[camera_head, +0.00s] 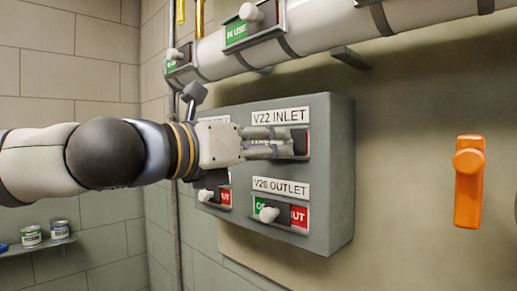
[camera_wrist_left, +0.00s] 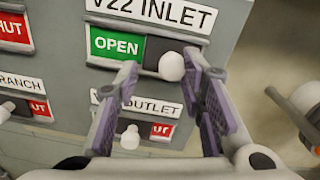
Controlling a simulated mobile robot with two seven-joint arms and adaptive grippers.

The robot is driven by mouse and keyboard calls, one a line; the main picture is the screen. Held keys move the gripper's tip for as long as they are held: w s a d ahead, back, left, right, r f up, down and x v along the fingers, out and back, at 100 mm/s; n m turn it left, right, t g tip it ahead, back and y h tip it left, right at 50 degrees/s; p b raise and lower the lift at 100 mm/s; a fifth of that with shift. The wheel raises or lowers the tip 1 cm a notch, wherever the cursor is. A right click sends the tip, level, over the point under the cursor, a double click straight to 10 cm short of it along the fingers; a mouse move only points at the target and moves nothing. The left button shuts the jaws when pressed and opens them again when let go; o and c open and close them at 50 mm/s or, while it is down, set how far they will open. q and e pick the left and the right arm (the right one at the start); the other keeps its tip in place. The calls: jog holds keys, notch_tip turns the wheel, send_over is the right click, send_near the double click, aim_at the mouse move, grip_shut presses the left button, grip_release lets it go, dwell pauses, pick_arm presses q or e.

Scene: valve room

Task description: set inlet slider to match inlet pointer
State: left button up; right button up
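The V22 INLET slider plate shows its green OPEN field and a white round knob (camera_wrist_left: 172,66) at the right part of its dark slot in the left wrist view. My left gripper (camera_head: 292,143) is in front of this slider. In the left wrist view my left gripper (camera_wrist_left: 161,68) is open, with the knob between its fingertips, nearer the right one. I cannot tell which thing is the inlet pointer. My right gripper is not in view.
The V26 OUTLET slider (camera_head: 268,214) sits just below on the same grey box (camera_head: 335,180). A pipe (camera_head: 330,25) with IN USE sliders (camera_head: 250,12) runs above. An orange handle (camera_head: 469,180) hangs on the right wall. Cans (camera_head: 59,230) stand on a shelf at left.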

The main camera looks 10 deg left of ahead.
pick_arm(q)
jog(key=shift+s+a+r, duration=0.15)
jog(key=shift+s+r, duration=0.05)
jog(key=shift+s, duration=0.45)
jog(key=shift+s+a+p, duration=0.1)
jog(key=shift+s+p, duration=0.15)
jog(key=shift+p, duration=0.1)
jog(key=p+v, duration=0.4)
jog(key=v, duration=1.1)
jog(key=shift+w+a+r, duration=0.3)
jog(key=shift+a, duration=0.1)
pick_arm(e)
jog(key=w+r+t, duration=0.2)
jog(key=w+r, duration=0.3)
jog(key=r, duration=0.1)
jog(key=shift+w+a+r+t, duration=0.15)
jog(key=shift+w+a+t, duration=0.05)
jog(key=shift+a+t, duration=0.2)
